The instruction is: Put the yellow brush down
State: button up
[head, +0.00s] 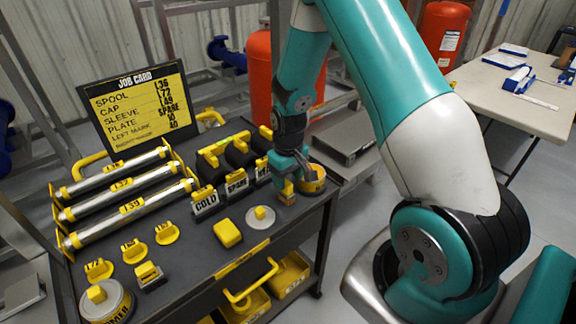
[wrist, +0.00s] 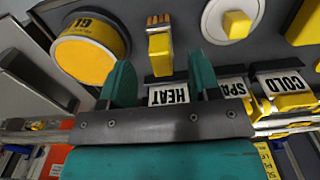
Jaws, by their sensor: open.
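The yellow brush (head: 287,192) is at the right end of the dark cart top (head: 190,260), below my gripper (head: 291,168). In the wrist view the brush (wrist: 160,52) shows a yellow body and brown bristles pointing to the top of the picture. My gripper (wrist: 160,70) is open there, with one teal finger on each side of the brush and a visible gap to both. The brush looks to be on the cart top, but its underside is hidden.
A round yellow tin (head: 313,180) stands close right of the brush. A HEAT holder (head: 263,172), SPARE holder (head: 236,186) and COLD holder (head: 206,203) are to its left. A pale disc with a yellow knob (head: 260,219) and a yellow block (head: 228,233) lie nearer the front edge.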

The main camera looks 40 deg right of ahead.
aim_at(288, 184)
notch_tip(288, 184, up, 5)
jog(key=shift+r+b, duration=0.2)
jog(key=shift+b, duration=0.1)
jog(key=s+a+r+n+y, duration=0.1)
jog(key=s+a+r, duration=0.1)
jog(key=a+r, duration=0.55)
jog(key=s+a+r+n+y, duration=0.1)
jog(key=s+a+r+n, duration=0.2)
jog(key=s+a+r, duration=0.3)
jog(key=s+a+r+n+y, duration=0.2)
jog(key=s+a+r, duration=0.4)
jog(key=s+a, duration=0.3)
jog(key=s, duration=0.4)
jog(key=shift+s+n, duration=0.35)
jog(key=shift+n, duration=0.05)
